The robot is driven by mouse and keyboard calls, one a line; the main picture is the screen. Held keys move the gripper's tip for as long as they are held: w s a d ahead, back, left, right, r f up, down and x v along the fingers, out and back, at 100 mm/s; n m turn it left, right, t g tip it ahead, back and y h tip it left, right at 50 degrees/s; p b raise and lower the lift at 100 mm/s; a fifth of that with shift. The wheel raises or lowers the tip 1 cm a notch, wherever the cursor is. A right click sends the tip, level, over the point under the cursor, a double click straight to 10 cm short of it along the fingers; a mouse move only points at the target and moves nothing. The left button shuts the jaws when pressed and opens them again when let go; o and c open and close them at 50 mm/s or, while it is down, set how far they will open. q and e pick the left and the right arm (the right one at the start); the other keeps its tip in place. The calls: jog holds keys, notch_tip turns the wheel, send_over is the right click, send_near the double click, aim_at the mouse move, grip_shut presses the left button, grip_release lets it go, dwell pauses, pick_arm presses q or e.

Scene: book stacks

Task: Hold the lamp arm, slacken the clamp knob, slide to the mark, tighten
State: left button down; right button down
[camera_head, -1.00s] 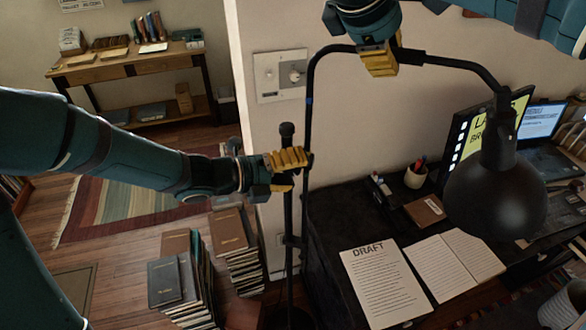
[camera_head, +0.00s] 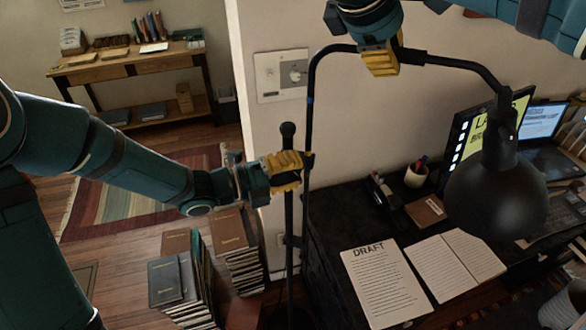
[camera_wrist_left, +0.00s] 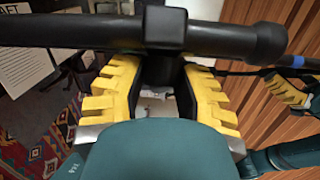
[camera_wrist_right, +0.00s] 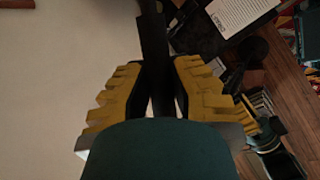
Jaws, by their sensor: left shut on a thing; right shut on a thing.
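The black desk lamp has a round shade (camera_head: 497,195) over the desk and a bent lamp arm (camera_head: 450,63) running to a vertical rod. My right gripper (camera_head: 382,62) is shut on the lamp arm; the right wrist view shows the arm between its yellow fingers (camera_wrist_right: 157,85). My left gripper (camera_head: 288,172) is shut at the clamp beside the stand pole (camera_head: 288,215). In the left wrist view, its fingers (camera_wrist_left: 160,85) flank a dark part, apparently the clamp knob (camera_wrist_left: 165,72), below the clamp block (camera_wrist_left: 165,28). A blue mark (camera_head: 309,100) is on the rod above the clamp.
The dark desk (camera_head: 335,215) holds a DRAFT sheet (camera_head: 385,287), an open book (camera_head: 455,265), a pen cup (camera_head: 416,177) and a monitor (camera_head: 480,135). Book stacks (camera_head: 237,250) stand on the floor left of the pole. A wall plate (camera_head: 282,75) is behind.

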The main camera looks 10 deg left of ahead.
pick_arm(q)
jog(key=shift+r+n+t+h, duration=0.1)
jog(key=shift+n+t+h, duration=0.3)
jog(key=shift+n+h, duration=0.15)
jog(key=c, duration=0.6)
grip_release()
jog(key=shift+d, duration=0.1)
jog(key=v, duration=1.2)
